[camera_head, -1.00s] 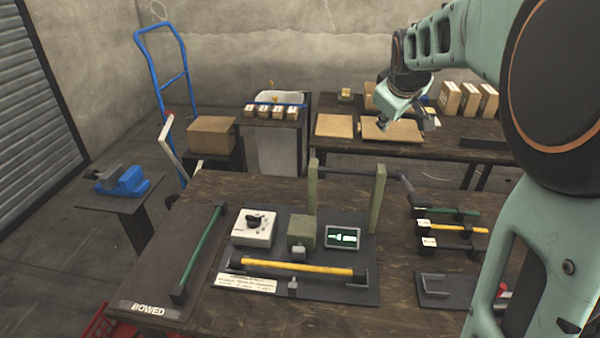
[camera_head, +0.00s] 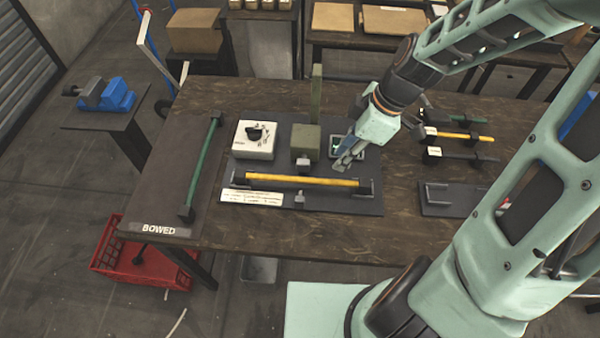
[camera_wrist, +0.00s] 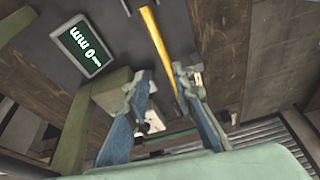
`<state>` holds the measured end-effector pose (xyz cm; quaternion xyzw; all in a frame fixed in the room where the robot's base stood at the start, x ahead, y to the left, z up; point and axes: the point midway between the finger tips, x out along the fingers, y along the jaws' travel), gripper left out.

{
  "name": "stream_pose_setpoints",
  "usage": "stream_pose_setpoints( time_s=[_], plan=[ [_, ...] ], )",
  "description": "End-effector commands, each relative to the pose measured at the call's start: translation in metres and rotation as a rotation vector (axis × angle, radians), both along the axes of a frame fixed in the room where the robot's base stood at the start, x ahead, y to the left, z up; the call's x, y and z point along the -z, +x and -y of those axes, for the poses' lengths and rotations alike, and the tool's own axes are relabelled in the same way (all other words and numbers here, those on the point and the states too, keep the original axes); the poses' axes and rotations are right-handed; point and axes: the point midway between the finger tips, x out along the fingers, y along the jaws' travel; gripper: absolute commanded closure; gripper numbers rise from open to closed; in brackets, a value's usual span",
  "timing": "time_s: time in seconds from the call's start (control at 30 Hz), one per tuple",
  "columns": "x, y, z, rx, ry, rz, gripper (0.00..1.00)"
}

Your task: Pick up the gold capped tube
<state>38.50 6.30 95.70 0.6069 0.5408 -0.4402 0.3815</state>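A gold tube (camera_head: 300,181) with dark ends lies level across the front of the grey fixture plate on the table. It also shows in the wrist view (camera_wrist: 159,48), running past the fingertips. A second yellow tube (camera_head: 462,136) with dark ends lies in a rack at the right. My gripper (camera_head: 341,165) is above the fixture, just behind the right part of the gold tube. In the wrist view my gripper (camera_wrist: 164,82) has its fingers apart with nothing held. The gap between fingertips and tube is hard to judge.
A post (camera_head: 317,92), a green block (camera_head: 305,137), a white dial box (camera_head: 253,140) and a small screen (camera_wrist: 82,47) stand near my gripper. A green tube (camera_head: 203,165) lies on the left mat marked BOWED.

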Motion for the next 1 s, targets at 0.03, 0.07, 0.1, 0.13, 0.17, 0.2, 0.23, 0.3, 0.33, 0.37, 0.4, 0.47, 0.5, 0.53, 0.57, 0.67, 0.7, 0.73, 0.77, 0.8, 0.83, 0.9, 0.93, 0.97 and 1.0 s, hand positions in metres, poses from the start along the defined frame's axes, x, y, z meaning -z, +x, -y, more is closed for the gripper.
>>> stream_pose_setpoints(
  time_s=[0.03,0.07,0.1,0.13,0.17,0.2,0.23,0.3,0.33,0.37,0.4,0.47,0.5,0.53,0.57,0.67,0.7,0.73,0.77,0.8,0.83,0.9,0.93,0.97,1.0],
  plan=[
    [0.002,-0.002,-0.005,-0.027,0.024,0.001,0.78],
    [0.002,-0.003,-0.008,-0.042,0.035,0.003,0.78],
    [0.003,-0.003,-0.011,-0.06,0.047,0.008,0.78],
    [0.003,-0.003,-0.012,-0.07,0.053,0.011,0.78],
    [0.004,-0.003,-0.014,-0.079,0.059,0.013,0.78],
    [0.006,-0.004,-0.016,-0.087,0.064,0.015,0.78],
    [0.008,-0.004,-0.017,-0.09,0.067,0.016,0.78],
    [0.016,-0.004,-0.021,-0.096,0.068,0.015,0.78],
    [0.02,-0.004,-0.023,-0.097,0.068,0.015,0.78],
    [0.025,-0.004,-0.024,-0.097,0.068,0.015,0.78],
    [0.031,-0.004,-0.027,-0.097,0.068,0.014,0.78],
    [0.039,-0.004,-0.03,-0.096,0.068,0.014,0.78],
    [0.044,-0.004,-0.032,-0.095,0.067,0.015,0.78],
    [0.047,-0.003,-0.033,-0.095,0.067,0.016,0.78],
    [0.05,-0.003,-0.035,-0.095,0.066,0.015,0.78],
    [0.055,-0.003,-0.036,-0.092,0.065,0.017,0.78],
    [0.057,-0.003,-0.037,-0.092,0.065,0.017,0.78],
    [0.058,-0.003,-0.037,-0.092,0.065,0.017,0.78],
    [0.059,-0.003,-0.038,-0.093,0.065,0.016,0.78],
    [0.063,-0.003,-0.039,-0.093,0.065,0.016,0.78],
    [0.066,-0.003,-0.04,-0.093,0.066,0.015,0.78],
    [0.075,-0.003,-0.043,-0.093,0.066,0.014,0.78],
    [0.079,-0.002,-0.045,-0.093,0.066,0.014,0.78],
    [0.083,-0.002,-0.046,-0.093,0.066,0.014,0.78],
    [0.088,-0.002,-0.047,-0.093,0.065,0.014,0.78]
  ],
)
